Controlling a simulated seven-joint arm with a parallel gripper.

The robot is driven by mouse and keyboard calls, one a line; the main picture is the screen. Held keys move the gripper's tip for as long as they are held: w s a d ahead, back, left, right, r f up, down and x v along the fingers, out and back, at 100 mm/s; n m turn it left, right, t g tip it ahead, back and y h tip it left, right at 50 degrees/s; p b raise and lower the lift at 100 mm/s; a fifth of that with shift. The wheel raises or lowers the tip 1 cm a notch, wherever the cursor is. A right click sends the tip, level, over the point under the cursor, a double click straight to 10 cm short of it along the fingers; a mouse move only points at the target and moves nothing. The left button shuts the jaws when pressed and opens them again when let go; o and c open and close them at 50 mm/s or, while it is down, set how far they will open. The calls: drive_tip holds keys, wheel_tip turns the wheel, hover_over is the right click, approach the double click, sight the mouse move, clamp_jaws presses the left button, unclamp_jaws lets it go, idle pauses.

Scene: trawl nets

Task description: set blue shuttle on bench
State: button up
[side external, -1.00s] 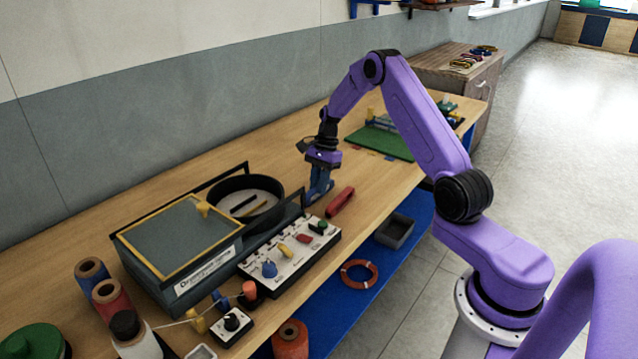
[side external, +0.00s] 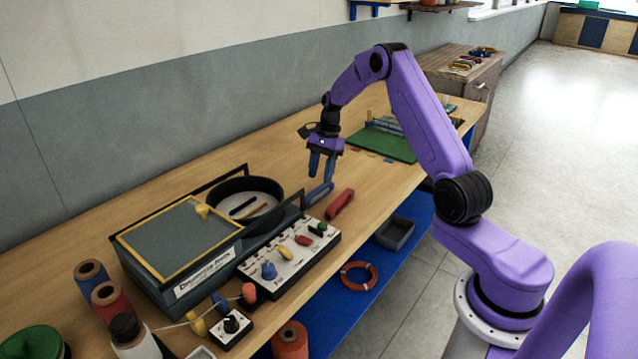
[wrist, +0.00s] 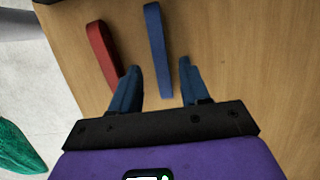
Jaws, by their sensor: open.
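The blue shuttle (side external: 319,194) lies on the wooden bench (side external: 362,182), behind the control panel. It also shows in the wrist view (wrist: 155,40) as a long blue bar lying flat. My gripper (side external: 321,174) is above the shuttle with its fingers pointing down. In the wrist view the two blue fingers (wrist: 160,80) are apart and nothing is between their tips. The near end of the shuttle lies in line with the gap between them.
A red shuttle (side external: 340,204) lies on the bench close beside the blue one. A control panel (side external: 290,262), a black round pan (side external: 275,214) and a lidded box (side external: 180,245) stand to the left. A green mat (side external: 385,143) lies behind. Bare bench lies around the shuttles.

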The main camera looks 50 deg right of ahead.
drive_tip(key=v, duration=0.7)
drive_tip(key=s+a+r+n+h, duration=0.1)
drive_tip(key=s+a+r+n, duration=0.1)
drive_tip(key=s+a+n, duration=0.45)
drive_tip(key=s+a+r+n, duration=0.2)
drive_tip(key=a+n, duration=0.1)
drive_tip(key=a, duration=0.7)
drive_tip(key=s+a+r+n+h, duration=0.1)
drive_tip(key=s+a+r+n, duration=0.1)
drive_tip(key=s+a+n, duration=0.75)
drive_tip(key=s+n, duration=1.1)
drive_tip(key=s, duration=0.8)
drive_tip(key=shift+s+f+n+h, duration=0.25)
drive_tip(key=shift+f+n+h, duration=0.05)
drive_tip(key=shift+f+h, duration=0.1)
drive_tip(key=shift+a+r, duration=0.1)
